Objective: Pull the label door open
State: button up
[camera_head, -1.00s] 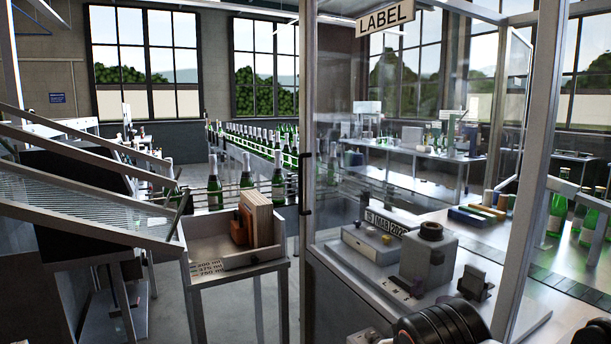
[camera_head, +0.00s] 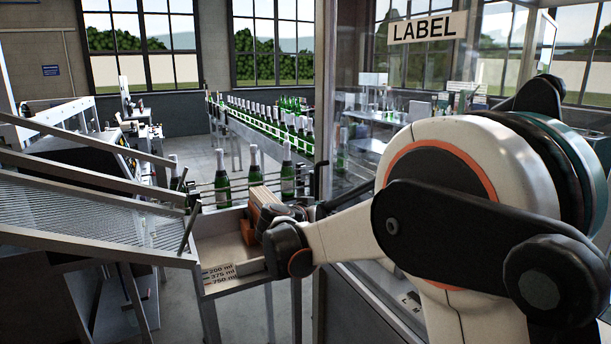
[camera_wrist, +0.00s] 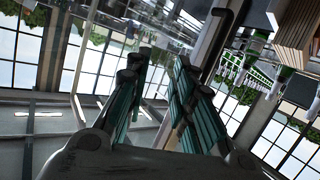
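The label door is a clear panel in a metal frame under the LABEL sign (camera_head: 427,27). Its upright frame edge (camera_head: 321,100) shows in the head view, with a dark upright handle at about mid height. My arm covers much of the panel's lower part. My gripper (camera_wrist: 162,65) shows in the wrist view with its two teal-padded fingers apart and nothing clearly between them. A pale metal post (camera_wrist: 213,40) runs slantwise behind the fingers. In the head view my gripper is close to the door's handle edge, mostly hidden by my wrist; contact cannot be told.
A tray stand (camera_head: 236,286) with brown boards (camera_head: 262,203) stands close below my wrist. A sloped metal rack (camera_head: 90,200) is at left. Green bottles (camera_head: 222,180) line a conveyor behind. Free floor shows at the lower left of the stand.

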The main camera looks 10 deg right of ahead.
jog(key=w+a+m+t+h+p, duration=0.1)
jog(key=w+a+t+p, duration=0.2)
jog(key=w+a, duration=0.45)
jog(key=x, duration=1.4)
jog(key=shift+d+r, duration=0.15)
jog(key=shift+d, duration=0.15)
jog(key=shift+s, duration=0.1)
grip_shut()
